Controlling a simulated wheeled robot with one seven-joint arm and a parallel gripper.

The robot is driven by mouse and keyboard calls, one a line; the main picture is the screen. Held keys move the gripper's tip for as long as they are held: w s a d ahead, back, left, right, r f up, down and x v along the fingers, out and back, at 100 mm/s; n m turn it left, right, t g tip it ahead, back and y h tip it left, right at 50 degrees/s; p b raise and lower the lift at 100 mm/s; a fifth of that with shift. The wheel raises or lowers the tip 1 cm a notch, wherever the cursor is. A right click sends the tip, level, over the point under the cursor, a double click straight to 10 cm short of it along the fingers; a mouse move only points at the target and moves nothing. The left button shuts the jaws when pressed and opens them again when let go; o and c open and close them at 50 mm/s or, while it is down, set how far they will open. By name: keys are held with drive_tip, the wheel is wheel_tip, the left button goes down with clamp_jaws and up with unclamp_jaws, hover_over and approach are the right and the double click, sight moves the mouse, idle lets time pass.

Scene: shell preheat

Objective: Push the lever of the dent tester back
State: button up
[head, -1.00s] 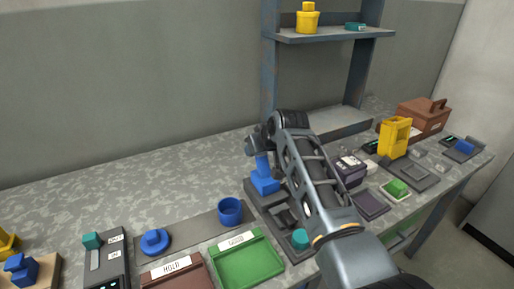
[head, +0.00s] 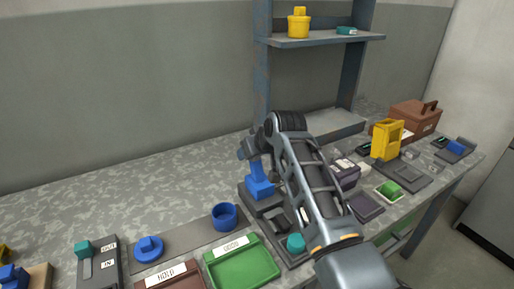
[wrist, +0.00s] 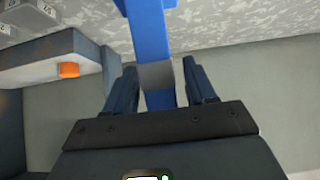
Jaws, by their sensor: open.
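The dent tester (head: 258,203) stands on the bench near the middle of the head view, with a dark base and a blue upright part (head: 259,186). My gripper (head: 246,151) is at the top of this blue part, partly hidden by my arm. In the wrist view a long blue bar (wrist: 149,28), seemingly the tester's lever, runs between the two fingers of my gripper (wrist: 160,82). A grey band crosses the bar there. The fingers are open, one on each side of the bar, with gaps visible. Whether either finger touches it I cannot tell.
A blue cup (head: 224,217), a green tray (head: 240,266) and a brown-red tray (head: 172,275) lie left of the tester. A teal knob (head: 296,243) is close under my arm. A shelf (head: 322,38) rises behind. The bench's back left is clear.

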sight(260, 173)
drive_tip(key=shift+v, duration=2.95)
